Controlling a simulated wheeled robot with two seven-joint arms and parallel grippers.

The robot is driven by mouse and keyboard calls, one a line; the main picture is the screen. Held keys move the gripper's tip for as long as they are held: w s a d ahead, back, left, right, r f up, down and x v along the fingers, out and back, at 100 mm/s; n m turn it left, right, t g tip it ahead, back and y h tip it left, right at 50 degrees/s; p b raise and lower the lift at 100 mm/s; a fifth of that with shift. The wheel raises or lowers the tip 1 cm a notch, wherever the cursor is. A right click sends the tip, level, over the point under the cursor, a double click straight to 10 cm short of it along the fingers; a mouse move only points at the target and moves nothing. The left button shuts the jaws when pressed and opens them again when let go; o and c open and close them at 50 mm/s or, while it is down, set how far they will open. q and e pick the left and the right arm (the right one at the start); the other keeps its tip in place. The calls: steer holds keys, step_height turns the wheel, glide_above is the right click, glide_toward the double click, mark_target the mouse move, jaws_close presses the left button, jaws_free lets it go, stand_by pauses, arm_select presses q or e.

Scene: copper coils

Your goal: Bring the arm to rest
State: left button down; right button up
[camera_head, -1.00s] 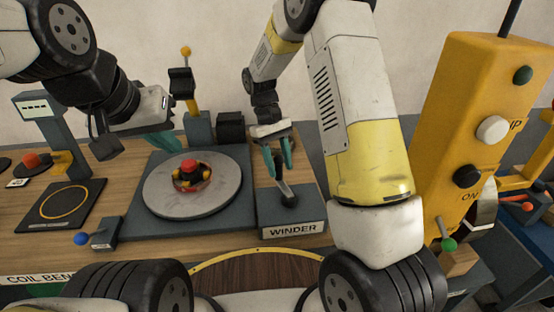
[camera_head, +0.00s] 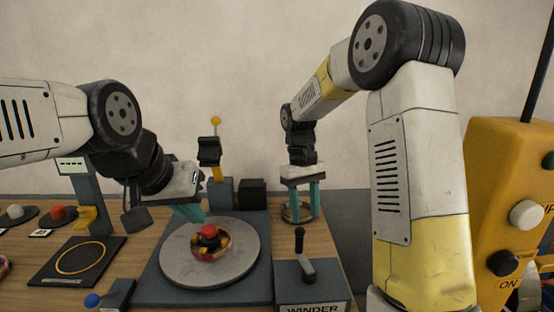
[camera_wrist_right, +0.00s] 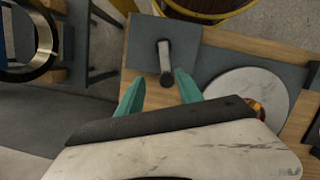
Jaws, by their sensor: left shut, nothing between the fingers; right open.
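My left gripper (camera_head: 190,212) is shut and empty, behind and above the left rear edge of the winder's round plate (camera_head: 180,262). My right gripper (camera_head: 300,205) is open with nothing between its fingers, pointing down behind the winder lever (camera_head: 300,245). Its teal fingers also show in the right wrist view (camera_wrist_right: 160,92), apart from the lever (camera_wrist_right: 165,60). A red-topped coil piece (camera_head: 209,243) sits in the middle of the plate. A brownish ring (camera_head: 297,217) shows low behind the right fingers; how far behind them it is, I cannot tell.
A yellow control box (camera_head: 500,160) with several knobs stands at the right. A dark mat with a yellow ring (camera_head: 75,262) lies on the left of the wooden table. A post with a yellow ball (camera_head: 215,121) rises behind the plate.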

steer(key=s+d+r+m+t+y, duration=0.1)
steer(key=s+r+t, duration=0.3)
steer(key=s, duration=0.5)
steer(key=s+d+r+m+t+y, duration=0.2)
steer(key=s+d+r+m+t, duration=0.1)
steer(key=s+r, duration=0.5)
steer(key=shift+s+d+r+t, duration=0.2)
steer(key=shift+s+d+t, duration=0.6)
steer(key=shift+t, duration=0.1)
